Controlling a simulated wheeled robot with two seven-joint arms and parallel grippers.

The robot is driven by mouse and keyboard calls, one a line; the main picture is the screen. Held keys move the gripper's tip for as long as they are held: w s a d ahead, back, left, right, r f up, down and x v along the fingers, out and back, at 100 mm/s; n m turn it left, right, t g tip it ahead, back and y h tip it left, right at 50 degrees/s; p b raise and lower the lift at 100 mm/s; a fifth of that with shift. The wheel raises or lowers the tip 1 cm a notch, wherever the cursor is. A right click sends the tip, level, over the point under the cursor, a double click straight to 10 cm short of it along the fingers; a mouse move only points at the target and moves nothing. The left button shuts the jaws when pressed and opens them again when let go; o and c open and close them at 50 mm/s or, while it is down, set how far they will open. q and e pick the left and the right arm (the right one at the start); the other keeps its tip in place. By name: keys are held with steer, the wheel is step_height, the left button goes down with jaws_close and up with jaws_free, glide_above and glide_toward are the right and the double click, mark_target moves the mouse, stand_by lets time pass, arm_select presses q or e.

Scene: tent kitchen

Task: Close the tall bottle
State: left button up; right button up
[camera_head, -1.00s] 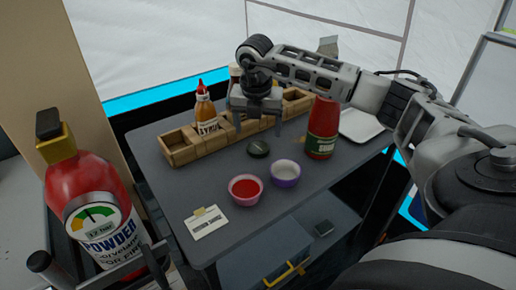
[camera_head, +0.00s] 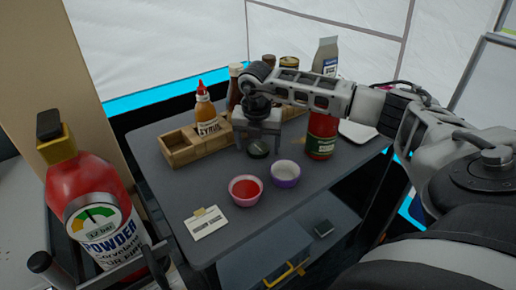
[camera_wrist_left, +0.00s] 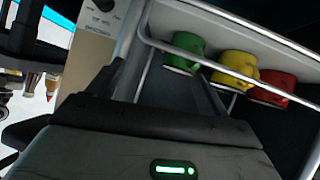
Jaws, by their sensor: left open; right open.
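The tall red bottle (camera_head: 322,136) with a green label stands upright on the dark table; my right arm hides its top. A dark round lid (camera_head: 258,148) lies on the table to its left. My right gripper (camera_head: 259,146) is open, pointing down, with its fingers around or just above the lid; contact cannot be told. In the left wrist view my left gripper (camera_wrist_left: 155,92) appears open and empty, away from the table; the head view does not show it.
A red-filled bowl (camera_head: 245,190) and a purple-rimmed bowl (camera_head: 285,173) stand in front of the lid. A wooden rack (camera_head: 195,150) with a syrup bottle (camera_head: 207,112) is behind. A card (camera_head: 206,223) lies at the front. A fire extinguisher (camera_head: 90,205) is at left.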

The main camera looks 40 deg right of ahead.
steer(key=c, duration=1)
steer(key=shift+r, duration=0.1)
steer(key=shift+c, duration=0.2)
steer(key=shift+r, duration=0.55)
steer(key=s+a+r, duration=0.3)
steer(key=s+r, duration=0.3)
steer(key=s+a+r, duration=0.3)
steer(key=s+r, duration=0.2)
steer(key=s, duration=0.1)
steer(key=shift+s+a+r+b, duration=0.25)
steer(key=shift+r+b, duration=0.1)
